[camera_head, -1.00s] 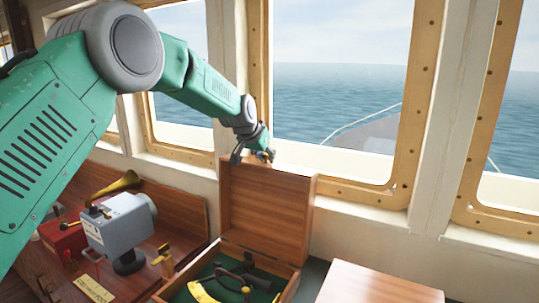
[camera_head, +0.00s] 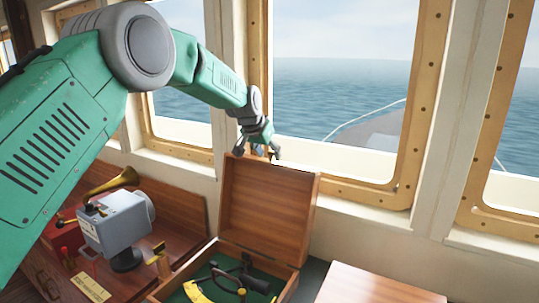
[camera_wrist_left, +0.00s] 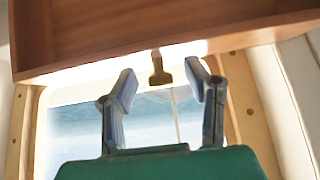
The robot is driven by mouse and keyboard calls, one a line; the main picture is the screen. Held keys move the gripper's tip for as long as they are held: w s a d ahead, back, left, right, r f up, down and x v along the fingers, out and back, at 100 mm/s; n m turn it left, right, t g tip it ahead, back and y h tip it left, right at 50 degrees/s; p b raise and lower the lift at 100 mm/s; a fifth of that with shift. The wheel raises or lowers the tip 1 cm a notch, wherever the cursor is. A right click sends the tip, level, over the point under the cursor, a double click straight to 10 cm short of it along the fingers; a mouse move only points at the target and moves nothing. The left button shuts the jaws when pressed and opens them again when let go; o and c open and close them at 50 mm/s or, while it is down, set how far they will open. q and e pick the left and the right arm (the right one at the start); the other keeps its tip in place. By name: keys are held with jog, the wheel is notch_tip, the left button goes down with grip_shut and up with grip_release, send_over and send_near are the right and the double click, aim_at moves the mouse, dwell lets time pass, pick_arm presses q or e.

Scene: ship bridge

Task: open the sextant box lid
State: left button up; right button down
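The sextant box lid (camera_head: 268,208) stands raised, close to upright, at the back of the wooden box (camera_head: 222,251). The box's green-lined inside shows, and a sextant (camera_head: 240,284) with black and yellow parts lies in it. My left gripper (camera_head: 258,152) is at the lid's top edge. In the left wrist view the gripper (camera_wrist_left: 161,85) has its two fingers spread apart. A small brass latch (camera_wrist_left: 160,68) hangs from the lid's edge (camera_wrist_left: 110,62) and appears between the fingertips, with gaps on both sides. My right gripper is not in view.
Windows (camera_head: 340,110) stand close behind the lid. A grey instrument (camera_head: 118,222), a brass horn (camera_head: 112,182) and a red box (camera_head: 60,228) are on the wooden console at left. A closed wooden surface (camera_head: 380,284) is at right.

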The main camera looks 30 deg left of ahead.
pick_arm(q)
jog(key=shift+s+r, duration=0.15)
jog(key=v, duration=1.1)
jog(key=shift+r, duration=0.15)
jog(key=shift+s+a, duration=0.1)
